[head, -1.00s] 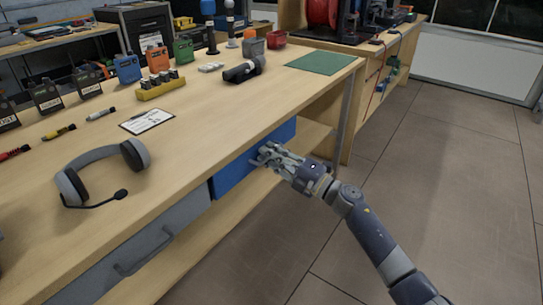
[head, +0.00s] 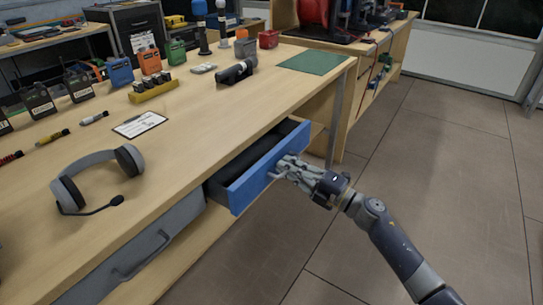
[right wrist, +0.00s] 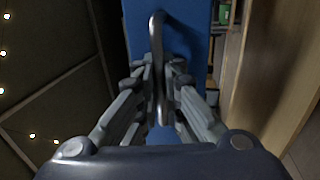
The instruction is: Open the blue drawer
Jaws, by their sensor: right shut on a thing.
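The blue drawer (head: 258,172) stands partly open under the workbench top in the head view, its dark inside showing behind the front panel. In the right wrist view its blue front (right wrist: 185,40) fills the upper middle. A grey bar handle (right wrist: 157,50) runs between the fingers there. My right gripper (head: 287,168) is at the drawer front and shut on the handle; it also shows in the right wrist view (right wrist: 160,90). My left gripper is in neither current view.
A closed grey drawer (head: 135,250) sits left of the blue one. The floor (head: 430,170) to the right is clear.

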